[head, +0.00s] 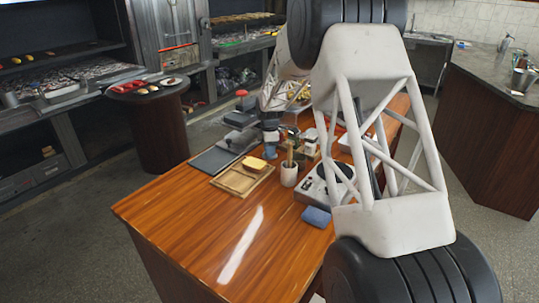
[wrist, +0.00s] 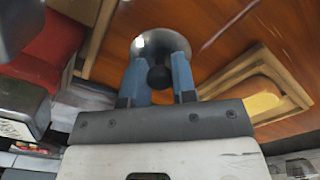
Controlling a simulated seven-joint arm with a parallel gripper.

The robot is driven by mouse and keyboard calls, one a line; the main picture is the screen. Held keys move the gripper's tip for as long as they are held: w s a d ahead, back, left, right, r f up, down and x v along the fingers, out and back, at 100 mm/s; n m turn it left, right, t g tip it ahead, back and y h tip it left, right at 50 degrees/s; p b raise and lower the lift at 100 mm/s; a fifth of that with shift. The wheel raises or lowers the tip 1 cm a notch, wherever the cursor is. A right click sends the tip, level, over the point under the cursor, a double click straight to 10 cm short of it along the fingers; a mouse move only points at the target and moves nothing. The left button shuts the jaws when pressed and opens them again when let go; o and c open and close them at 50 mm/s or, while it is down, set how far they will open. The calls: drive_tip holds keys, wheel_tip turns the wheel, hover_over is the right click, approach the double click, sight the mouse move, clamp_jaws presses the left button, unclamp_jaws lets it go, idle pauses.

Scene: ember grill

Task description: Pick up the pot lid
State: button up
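My gripper (head: 271,155) is low over the wooden table, at its middle. In the wrist view my gripper's two blue fingers (wrist: 160,72) stand on either side of a round black knob (wrist: 159,78) and appear to touch it. A shiny round metal surface, which looks like the pot lid (wrist: 153,44), shows just beyond the knob and is partly hidden by the fingers. I cannot tell whether the lid is raised. In the head view I cannot make out the lid.
A wooden tray (head: 224,182) with a yellow block (head: 254,164) lies beside the gripper. A white cup with utensils (head: 289,174), a blue sponge (head: 316,217) and a white appliance (head: 312,190) stand close by. The table's front (head: 190,240) is clear.

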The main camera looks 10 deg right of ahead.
drive_tip(key=c, duration=0.4)
drive_tip(key=shift+r, duration=5)
drive_tip(key=shift+d, duration=0.1)
drive_tip(key=s+d+r, duration=0.1)
drive_tip(key=s+d, duration=0.7)
drive_tip(key=s, duration=0.2)
drive_tip(key=shift+s+d+r, duration=0.15)
drive_tip(key=shift+d+r, duration=0.25)
